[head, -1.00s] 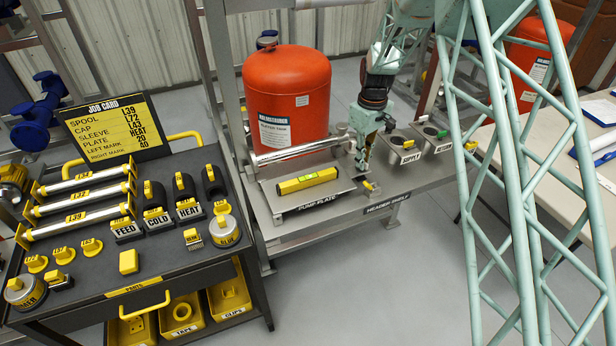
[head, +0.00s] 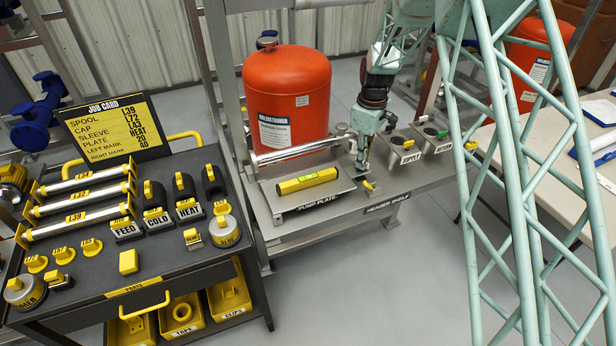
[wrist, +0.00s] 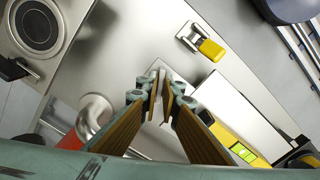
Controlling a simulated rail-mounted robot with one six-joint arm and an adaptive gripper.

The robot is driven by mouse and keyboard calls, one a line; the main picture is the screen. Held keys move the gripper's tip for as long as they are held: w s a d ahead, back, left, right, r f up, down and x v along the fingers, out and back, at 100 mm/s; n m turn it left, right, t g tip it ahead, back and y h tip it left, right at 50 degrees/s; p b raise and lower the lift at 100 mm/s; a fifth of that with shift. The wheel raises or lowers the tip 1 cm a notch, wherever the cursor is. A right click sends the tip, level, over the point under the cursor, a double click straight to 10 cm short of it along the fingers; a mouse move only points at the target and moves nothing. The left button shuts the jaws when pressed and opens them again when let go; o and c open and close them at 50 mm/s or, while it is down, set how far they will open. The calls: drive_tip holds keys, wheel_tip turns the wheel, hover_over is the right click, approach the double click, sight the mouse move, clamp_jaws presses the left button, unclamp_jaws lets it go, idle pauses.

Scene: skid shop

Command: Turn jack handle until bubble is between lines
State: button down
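The yellow spirit level (head: 306,180) lies on the metal pump plate (head: 338,190). Its green vial (wrist: 243,152) shows at the lower right of the wrist view, but the bubble's place between the lines is too small to read. My gripper (head: 362,167) points down at the plate's right end. In the wrist view my gripper's fingertips (wrist: 161,95) have a narrow gap with something pale in it. I cannot tell whether this is the jack handle or whether they grip it. A small yellow-tipped fitting (head: 370,185) sits on the shelf close by, apart from the fingers in the wrist view (wrist: 210,48).
A red tank (head: 287,95) stands behind the plate. Labelled metal cups (head: 405,148) stand on the shelf to the right. A cart (head: 110,262) with spools, caps and sleeves is at the left. The shelf's front right part is clear.

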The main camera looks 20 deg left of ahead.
drive_tip(key=shift+w+r+n, duration=0.1)
drive_tip(key=shift+r+n, duration=0.05)
drive_tip(key=shift+n, duration=1.65)
drive_tip(key=c, duration=2.9)
unclamp_jaws()
drive_tip(key=shift+o, duration=0.2)
drive_tip(key=shift+r+p, duration=1.4)
drive_tip(key=shift+r, duration=2)
drive_tip(key=shift+r+m, duration=0.2)
drive_tip(key=shift+m, duration=1.4)
drive_tip(key=shift+r+m, duration=0.2)
drive_tip(key=shift+m, duration=1.4)
